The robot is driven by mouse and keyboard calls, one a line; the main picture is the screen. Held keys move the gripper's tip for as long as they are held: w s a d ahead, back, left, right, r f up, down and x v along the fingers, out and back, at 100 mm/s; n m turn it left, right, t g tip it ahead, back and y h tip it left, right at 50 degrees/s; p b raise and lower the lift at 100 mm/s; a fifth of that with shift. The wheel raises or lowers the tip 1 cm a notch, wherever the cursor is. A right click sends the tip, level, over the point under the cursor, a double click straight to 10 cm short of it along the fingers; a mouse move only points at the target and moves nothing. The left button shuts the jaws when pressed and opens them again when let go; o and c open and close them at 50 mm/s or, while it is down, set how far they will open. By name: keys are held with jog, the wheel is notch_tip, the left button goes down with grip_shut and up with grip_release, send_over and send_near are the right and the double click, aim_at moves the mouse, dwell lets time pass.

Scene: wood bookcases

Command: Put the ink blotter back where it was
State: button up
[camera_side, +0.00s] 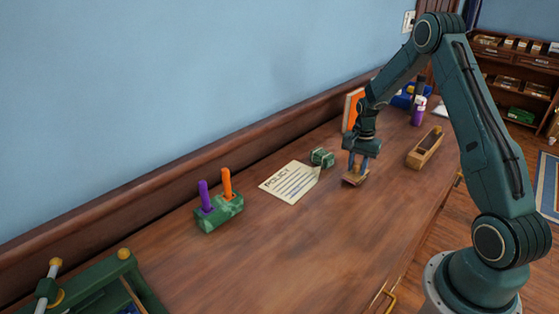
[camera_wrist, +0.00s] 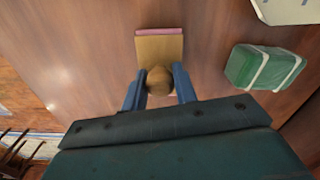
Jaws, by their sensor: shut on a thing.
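The ink blotter (camera_side: 354,179) is a small wooden block with a pink underside edge and a round brown knob on top. It shows in the wrist view (camera_wrist: 160,46), with the knob between my two blue fingers. My gripper (camera_side: 358,164) points down and is shut on that knob; it also shows in the wrist view (camera_wrist: 159,88). The blotter is at or just above the desk top; I cannot tell whether it touches. Its near part is hidden under the knob and my gripper in the wrist view.
A green strapped block (camera_side: 322,157) and a written paper (camera_side: 290,182) lie left of the blotter. A wooden tray (camera_side: 426,149) and purple bottle (camera_side: 418,113) stand to the right. A green pen stand (camera_side: 222,215) is farther left. The desk front (camera_side: 310,245) is clear.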

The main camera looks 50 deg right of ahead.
aim_at(358, 163)
jog(key=shift+f, duration=0.1)
jog(key=o, duration=1.1)
notch_tip(358, 163, up, 12)
jog(key=shift+r, duration=0.2)
dwell(0.3)
